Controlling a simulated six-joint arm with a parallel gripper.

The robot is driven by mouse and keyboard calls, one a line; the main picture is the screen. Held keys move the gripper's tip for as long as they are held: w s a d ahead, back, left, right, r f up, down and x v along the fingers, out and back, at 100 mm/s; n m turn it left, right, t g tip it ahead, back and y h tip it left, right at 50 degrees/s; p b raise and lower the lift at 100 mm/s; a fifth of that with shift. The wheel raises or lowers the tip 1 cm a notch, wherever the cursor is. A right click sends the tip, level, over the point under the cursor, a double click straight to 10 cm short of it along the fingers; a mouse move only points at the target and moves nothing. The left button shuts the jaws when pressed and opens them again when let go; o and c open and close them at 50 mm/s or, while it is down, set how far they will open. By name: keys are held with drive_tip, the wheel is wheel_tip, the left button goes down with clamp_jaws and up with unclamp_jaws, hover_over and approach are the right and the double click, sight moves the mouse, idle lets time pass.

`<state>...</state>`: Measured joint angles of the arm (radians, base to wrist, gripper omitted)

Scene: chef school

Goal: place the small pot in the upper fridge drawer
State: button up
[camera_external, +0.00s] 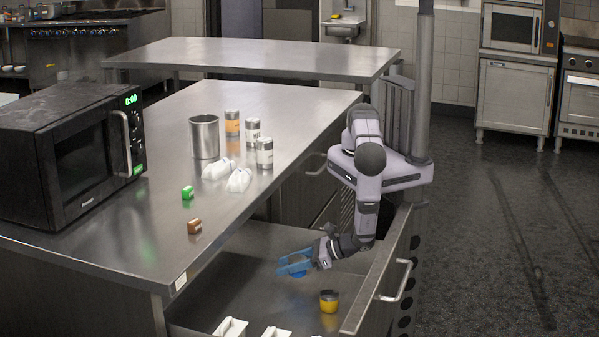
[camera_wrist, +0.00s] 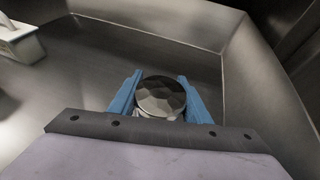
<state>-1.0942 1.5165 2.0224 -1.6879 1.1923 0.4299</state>
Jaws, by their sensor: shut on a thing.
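My gripper (camera_external: 293,264) reaches down into the open drawer (camera_external: 372,285) under the steel counter. Its blue fingers are shut on a small round thing, which I take to be the small pot (camera_wrist: 161,95). In the wrist view its dark metallic, faceted top sits between the two fingers, with a pale side just showing below. In the external view the fingers mostly hide the pot. It is inside the drawer's outline; I cannot tell whether it touches the drawer floor.
In the drawer stand a yellow jar with a dark lid (camera_external: 329,302) and white cartons (camera_external: 231,327), one also at upper left in the wrist view (camera_wrist: 20,42). On the counter are a microwave (camera_external: 75,155), a tall metal pot (camera_external: 204,137) and several cans and small items.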

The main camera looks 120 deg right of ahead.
sight(300, 258)
drive_tip(key=shift+f, duration=0.1)
drive_tip(key=o, duration=1.1)
drive_tip(key=shift+r+p, duration=0.75)
drive_tip(key=shift+r, duration=0.05)
drive_tip(key=b+v, duration=0.1)
drive_tip(key=v, duration=0.2)
drive_tip(key=shift+a+f, duration=0.1)
drive_tip(key=shift+f, duration=0.05)
drive_tip(key=shift+r, duration=3.5)
